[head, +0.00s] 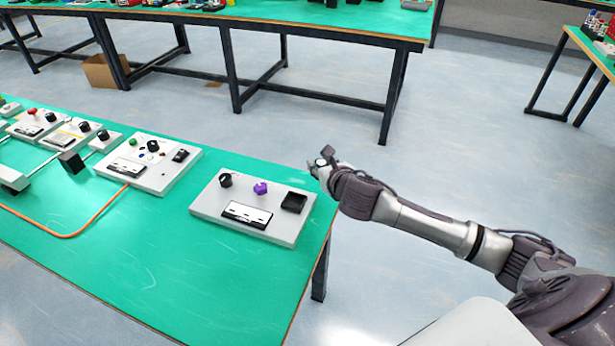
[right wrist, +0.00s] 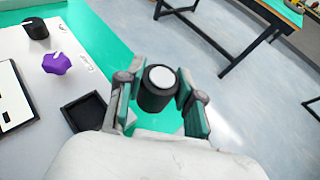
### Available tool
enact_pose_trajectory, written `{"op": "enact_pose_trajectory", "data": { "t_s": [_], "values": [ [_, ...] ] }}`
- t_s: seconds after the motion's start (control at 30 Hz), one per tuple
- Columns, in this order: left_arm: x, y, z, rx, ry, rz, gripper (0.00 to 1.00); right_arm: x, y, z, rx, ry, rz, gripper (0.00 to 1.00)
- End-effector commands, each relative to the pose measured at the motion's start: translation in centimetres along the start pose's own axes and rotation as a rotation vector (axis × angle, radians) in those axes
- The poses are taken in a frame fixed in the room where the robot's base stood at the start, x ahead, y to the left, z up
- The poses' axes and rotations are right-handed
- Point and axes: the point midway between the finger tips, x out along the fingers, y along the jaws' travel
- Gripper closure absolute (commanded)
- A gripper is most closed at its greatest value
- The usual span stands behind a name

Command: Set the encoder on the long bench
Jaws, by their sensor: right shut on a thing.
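My right gripper (head: 322,162) is shut on a black cylinder with a white top, which looks like the encoder (right wrist: 157,92). In the right wrist view the two fingers of the gripper (right wrist: 159,98) press on either side of it. In the head view the gripper is just past the right edge of the near green bench (head: 200,290), close to the white panel's corner. A second long green bench (head: 330,22) stands farther back. I cannot tell which bench the task calls long. My left gripper is not in view.
A white panel (head: 206,205) on the near bench carries a black knob (head: 225,180), a purple knob (head: 261,188) and an empty-looking black square tray (head: 294,202). More panels (head: 150,172) and an orange cable (head: 95,222) lie left. Floor is open between the benches.

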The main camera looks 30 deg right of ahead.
Motion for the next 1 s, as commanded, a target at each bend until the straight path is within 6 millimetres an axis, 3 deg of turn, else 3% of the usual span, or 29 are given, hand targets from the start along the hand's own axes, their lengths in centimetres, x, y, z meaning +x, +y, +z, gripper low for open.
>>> {"op": "enact_pose_trajectory", "data": {
  "t_s": [0.1,0.3,0.47,0.77,1.0],
  "values": [
    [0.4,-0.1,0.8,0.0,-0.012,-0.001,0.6,3.4,0.6,-0.6,0.005,0.0,0.0,1.0],
    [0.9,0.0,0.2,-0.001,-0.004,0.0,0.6,7.1,1.1,-1.1,0.001,-0.001,-0.001,1.0],
    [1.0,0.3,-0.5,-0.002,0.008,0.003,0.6,8.1,1.2,-1.4,-0.002,0.0,0.001,1.0],
    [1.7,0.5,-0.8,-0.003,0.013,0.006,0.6,9.5,1.2,-5.0,0.0,0.002,-0.001,1.0],
    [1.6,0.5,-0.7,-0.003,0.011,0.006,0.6,9.5,1.2,-5.0,-0.003,0.0,0.0,1.0]
  ]
}}
